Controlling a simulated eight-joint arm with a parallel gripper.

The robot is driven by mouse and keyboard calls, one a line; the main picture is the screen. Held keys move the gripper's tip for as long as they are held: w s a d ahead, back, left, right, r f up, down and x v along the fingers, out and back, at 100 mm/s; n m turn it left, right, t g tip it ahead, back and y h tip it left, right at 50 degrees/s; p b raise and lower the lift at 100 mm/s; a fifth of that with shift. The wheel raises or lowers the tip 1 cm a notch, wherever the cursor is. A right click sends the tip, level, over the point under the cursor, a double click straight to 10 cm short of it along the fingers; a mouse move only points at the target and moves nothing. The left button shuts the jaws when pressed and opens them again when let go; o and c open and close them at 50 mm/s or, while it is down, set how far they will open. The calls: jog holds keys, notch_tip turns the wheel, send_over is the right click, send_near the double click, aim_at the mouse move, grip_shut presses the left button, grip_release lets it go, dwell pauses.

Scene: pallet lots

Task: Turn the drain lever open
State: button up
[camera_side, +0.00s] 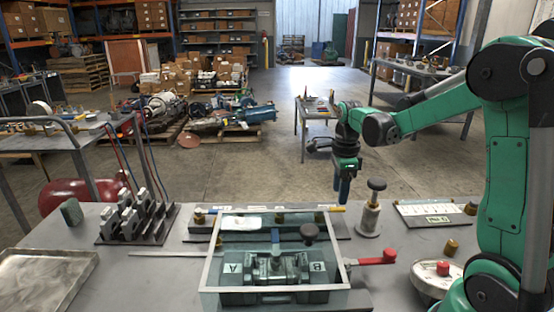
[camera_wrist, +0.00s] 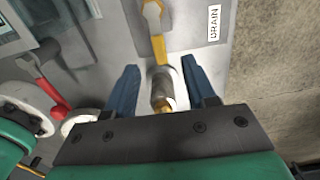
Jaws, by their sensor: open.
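The drain lever (camera_wrist: 158,45) shows in the wrist view as a yellow handle running up the picture from a round metal fitting (camera_wrist: 162,88). A white label (camera_wrist: 214,22) reading DRAIN is on the grey plate to its right. My gripper (camera_wrist: 160,68) is open, its two blue fingers on either side of the fitting in the picture. I cannot tell whether they touch it. In the side view my gripper (camera_side: 343,200) points down near the far right corner of the clear-covered box. I cannot make out the drain lever with certainty there.
A red-handled lever (camera_side: 375,258) sticks out right of the clear-covered box (camera_side: 210,275). A dark-knobbed post (camera_side: 368,218) stands close right of my gripper. A round gauge with a red knob (camera_side: 432,280), a black rack (camera_side: 140,222) and a metal tray (camera_side: 45,278) are on the table.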

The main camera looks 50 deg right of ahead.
aim_at(338, 208)
jog(key=shift+f, duration=1.8)
grip_shut()
